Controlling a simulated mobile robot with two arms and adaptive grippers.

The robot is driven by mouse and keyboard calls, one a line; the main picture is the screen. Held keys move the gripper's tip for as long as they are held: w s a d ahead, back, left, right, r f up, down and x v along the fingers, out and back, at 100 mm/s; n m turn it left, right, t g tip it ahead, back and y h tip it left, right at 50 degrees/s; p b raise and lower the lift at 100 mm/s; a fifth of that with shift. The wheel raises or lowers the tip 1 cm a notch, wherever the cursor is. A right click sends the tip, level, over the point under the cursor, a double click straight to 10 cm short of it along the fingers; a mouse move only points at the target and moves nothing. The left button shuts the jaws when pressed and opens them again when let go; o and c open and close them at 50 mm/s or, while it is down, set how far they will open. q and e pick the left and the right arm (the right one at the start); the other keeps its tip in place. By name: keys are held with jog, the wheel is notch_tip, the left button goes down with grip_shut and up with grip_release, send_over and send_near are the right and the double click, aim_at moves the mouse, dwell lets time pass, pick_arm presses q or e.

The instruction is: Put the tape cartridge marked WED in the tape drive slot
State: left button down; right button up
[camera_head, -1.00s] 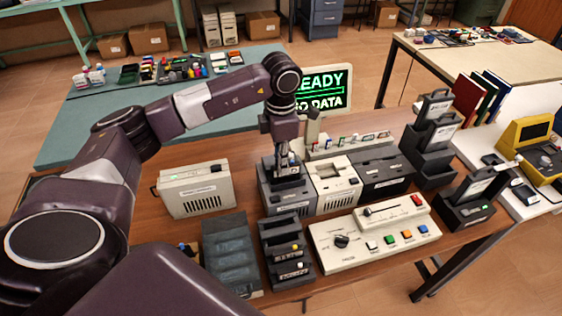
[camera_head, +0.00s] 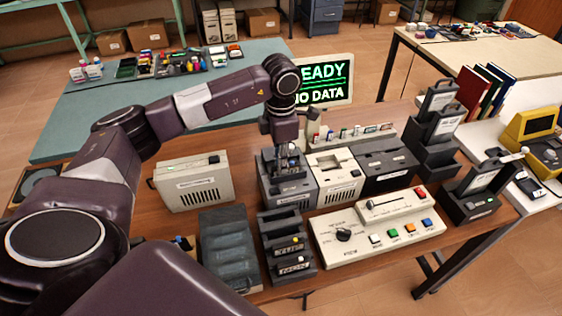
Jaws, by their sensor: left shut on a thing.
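My left gripper (camera_head: 287,165) is shut on a dark thing at the top of a grey boxy unit (camera_head: 294,194), which looks like the tape drive. The held thing is mostly hidden by the fingers and its label cannot be read; it may be the WED cartridge. The slot is also hidden, so I cannot tell how deep the thing sits. A dark rack (camera_head: 270,256) in front holds a cartridge marked TUE (camera_head: 289,247) and one that reads MON (camera_head: 295,267); its rear place looks empty. My right gripper is not in view.
A cream unit (camera_head: 337,178) and a black unit (camera_head: 386,163) stand right of the grey one. A control panel (camera_head: 350,251) with coloured buttons lies in front. A cream box (camera_head: 192,184) and a grey stepped tray (camera_head: 226,275) are left. A screen (camera_head: 325,80) reads READY, NO DATA.

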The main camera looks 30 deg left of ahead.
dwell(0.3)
pick_arm(q)
jog(key=c, duration=1.9)
grip_release()
jog(key=shift+r, duration=0.1)
jog(key=shift+r+p, duration=2.55)
jog(key=shift+r, duration=1.45)
jog(key=shift+f, duration=0.1)
